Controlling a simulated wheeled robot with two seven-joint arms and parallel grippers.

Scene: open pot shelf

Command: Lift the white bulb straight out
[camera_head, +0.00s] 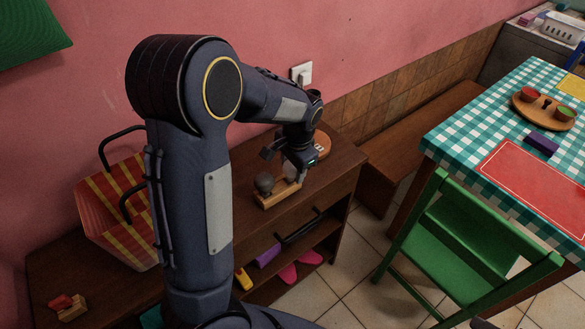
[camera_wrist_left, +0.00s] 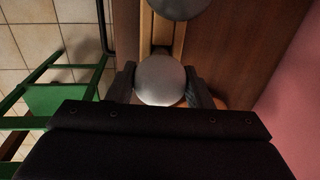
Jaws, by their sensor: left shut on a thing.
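The white bulb (camera_head: 290,171) is at the right end of a small wooden holder (camera_head: 270,200) on the shelf unit's top. It also shows in the left wrist view (camera_wrist_left: 160,79), with a finger on each side of it. My left gripper (camera_head: 292,160) reaches down from above and is shut on the white bulb. I cannot tell whether the bulb's lower end is still inside the holder. A darker grey bulb (camera_head: 265,183) stands in the holder to the left; it shows at the top of the left wrist view (camera_wrist_left: 176,8). My right gripper is not in view.
A round wooden item (camera_head: 322,144) lies behind the gripper, near the wall. A striped bag (camera_head: 112,210) stands on the left of the shelf unit. A green chair (camera_head: 465,245) and a checkered table (camera_head: 455,130) are to the right. The front right top is clear.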

